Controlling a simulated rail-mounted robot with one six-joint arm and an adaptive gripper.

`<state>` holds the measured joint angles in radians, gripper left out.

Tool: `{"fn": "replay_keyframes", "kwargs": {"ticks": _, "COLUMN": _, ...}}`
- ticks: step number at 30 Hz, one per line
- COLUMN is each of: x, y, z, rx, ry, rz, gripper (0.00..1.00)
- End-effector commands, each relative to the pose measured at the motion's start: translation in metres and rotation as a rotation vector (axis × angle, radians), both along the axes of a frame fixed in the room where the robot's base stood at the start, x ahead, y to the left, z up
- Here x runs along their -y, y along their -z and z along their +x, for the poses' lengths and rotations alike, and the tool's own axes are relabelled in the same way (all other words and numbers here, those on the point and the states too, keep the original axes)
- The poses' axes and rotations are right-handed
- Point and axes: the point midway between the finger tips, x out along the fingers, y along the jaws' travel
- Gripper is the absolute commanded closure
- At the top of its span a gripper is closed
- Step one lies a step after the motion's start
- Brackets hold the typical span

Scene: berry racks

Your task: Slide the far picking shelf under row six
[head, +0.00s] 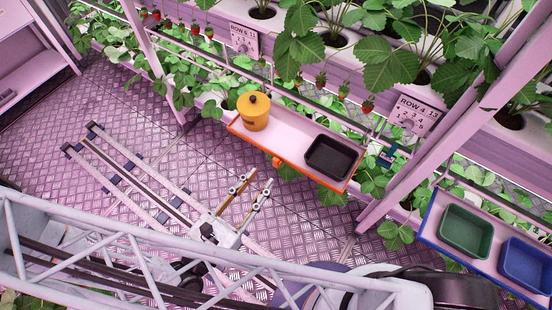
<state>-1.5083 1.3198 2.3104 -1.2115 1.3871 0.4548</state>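One picking shelf (290,133) has a pink top and an orange rim, with an orange tab on its front edge. It hangs along the rack, below and between two row signs. A yellow canister with a dark knob (253,110) stands at its left end and a black tray (329,157) at its right end. A second shelf with a blue rim (431,228) is at the lower right. My gripper (261,179) appears to be the pale two-fingered part above the floor rails. Its fingers are apart, with nothing between them, and clear of the orange-rimmed shelf.
The left sign (244,41) reads ROW 6; the right sign (414,114) looks like ROW 4. A pink post (432,142) stands between the shelves. A green bin (466,232) and a blue bin (526,265) sit on the blue-rimmed shelf. Strawberry plants (390,62) overhang the rack.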

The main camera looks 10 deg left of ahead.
Motion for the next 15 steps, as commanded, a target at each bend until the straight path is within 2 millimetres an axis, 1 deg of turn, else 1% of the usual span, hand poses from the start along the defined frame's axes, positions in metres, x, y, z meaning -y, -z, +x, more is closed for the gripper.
{"fn": "replay_keyframes", "kwargs": {"ticks": 15, "x": 0.018, "y": 0.001, "z": 0.035, "rx": -0.001, "ry": 0.001, "rz": 0.000, "gripper": 0.74}}
